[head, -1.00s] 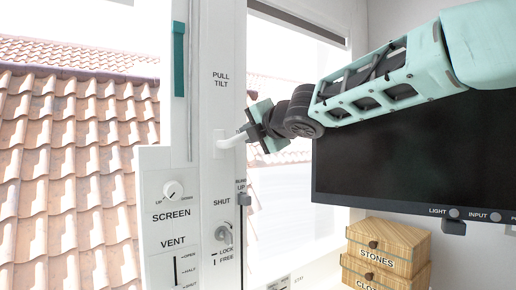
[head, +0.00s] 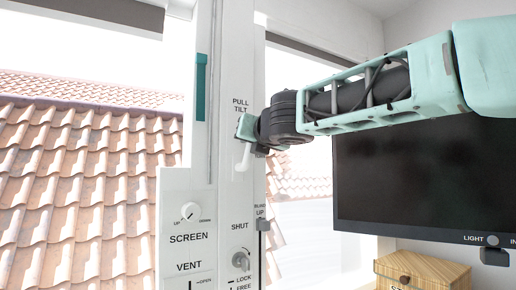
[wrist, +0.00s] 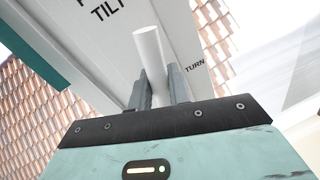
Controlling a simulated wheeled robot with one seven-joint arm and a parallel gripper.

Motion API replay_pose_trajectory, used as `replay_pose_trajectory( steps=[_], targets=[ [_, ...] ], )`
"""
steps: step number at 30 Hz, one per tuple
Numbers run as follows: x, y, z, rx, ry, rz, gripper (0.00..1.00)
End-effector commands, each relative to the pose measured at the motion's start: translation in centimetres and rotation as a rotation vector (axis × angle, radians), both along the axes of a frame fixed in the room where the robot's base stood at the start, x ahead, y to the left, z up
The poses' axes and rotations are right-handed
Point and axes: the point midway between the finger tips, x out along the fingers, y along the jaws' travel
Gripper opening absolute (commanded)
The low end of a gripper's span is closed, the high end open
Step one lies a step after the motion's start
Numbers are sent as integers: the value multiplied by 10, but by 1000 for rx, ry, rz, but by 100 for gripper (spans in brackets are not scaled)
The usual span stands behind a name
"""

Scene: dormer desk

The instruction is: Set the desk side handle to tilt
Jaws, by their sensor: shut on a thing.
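The desk side handle (head: 243,161) is a white lever on the white window frame post (head: 235,205), between the printed words PULL TILT above and SHUT below. In the head view its lower end shows, and it slants steeply up to my gripper (head: 248,143). The upper part is hidden by my gripper. In the wrist view my gripper (wrist: 160,85) has its two dark fingers on either side of the white handle (wrist: 149,50), shut on it. The words TILT and TURN show on the post near it.
A keyed lock (head: 241,260) sits below the handle. A blind knob (head: 263,225) is to its right. The screen dial (head: 190,212) is on a panel at left. A monitor (head: 425,180) and a wooden drawer box (head: 425,270) stand at the right.

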Motion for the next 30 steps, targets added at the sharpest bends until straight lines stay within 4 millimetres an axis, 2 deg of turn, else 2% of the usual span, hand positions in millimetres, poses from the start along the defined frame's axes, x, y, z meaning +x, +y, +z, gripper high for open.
replay_pose_trajectory(
  steps=[12, 30],
  targets=[
    [-9, 14, -2, -181, -118, 3, 0],
    [-10, 16, -2, -218, -140, 3, 0]
  ],
)
